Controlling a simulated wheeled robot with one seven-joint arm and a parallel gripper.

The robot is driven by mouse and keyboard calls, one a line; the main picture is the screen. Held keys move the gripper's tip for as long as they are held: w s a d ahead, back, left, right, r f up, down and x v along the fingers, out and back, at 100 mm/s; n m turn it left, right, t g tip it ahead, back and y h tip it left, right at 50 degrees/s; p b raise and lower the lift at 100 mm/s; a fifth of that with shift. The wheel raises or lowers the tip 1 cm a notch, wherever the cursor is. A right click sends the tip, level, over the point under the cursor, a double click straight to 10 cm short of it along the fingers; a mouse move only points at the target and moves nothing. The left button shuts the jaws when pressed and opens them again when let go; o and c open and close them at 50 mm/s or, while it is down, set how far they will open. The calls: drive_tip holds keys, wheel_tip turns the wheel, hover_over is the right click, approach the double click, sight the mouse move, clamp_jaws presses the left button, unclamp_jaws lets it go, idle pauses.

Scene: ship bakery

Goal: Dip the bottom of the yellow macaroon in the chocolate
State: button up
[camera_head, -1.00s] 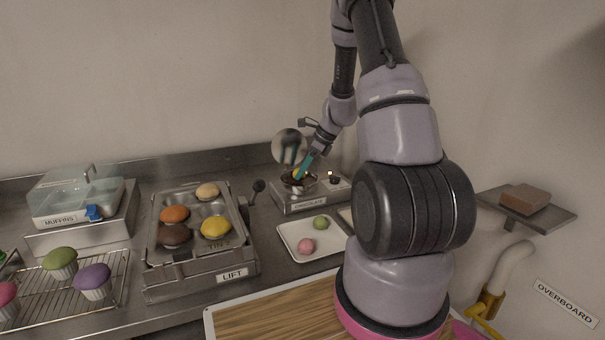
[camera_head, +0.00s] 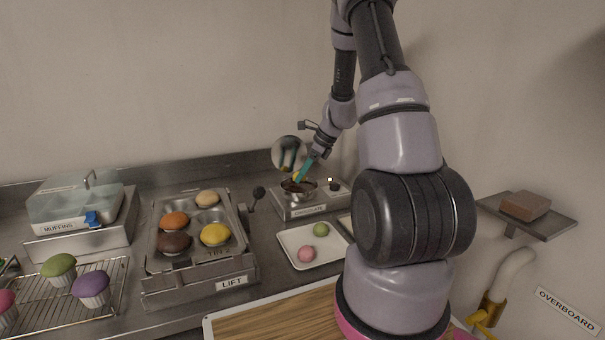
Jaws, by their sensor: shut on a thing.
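My gripper (camera_head: 302,172), with teal fingers, is at the chocolate warmer. It is shut on a small yellow thing, which looks like the yellow macaroon (camera_head: 296,178). The macaroon is mostly hidden by a finger and very small in view. It is at the mouth of the steel chocolate bowl (camera_head: 309,191), over the dark chocolate (camera_head: 290,186). I cannot tell whether its bottom touches the chocolate or whether any coats it.
A white tray (camera_head: 300,262) right of the muffin-tin lift (camera_head: 190,285) holds a pink macaroon (camera_head: 306,254) and a green macaroon (camera_head: 321,230). A round mirror (camera_head: 289,148) stands behind the bowl. A knob (camera_head: 335,185) is on the warmer's right.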

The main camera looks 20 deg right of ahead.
drive_tip(key=shift+r, duration=0.1)
drive_tip(key=shift+r, duration=2.9)
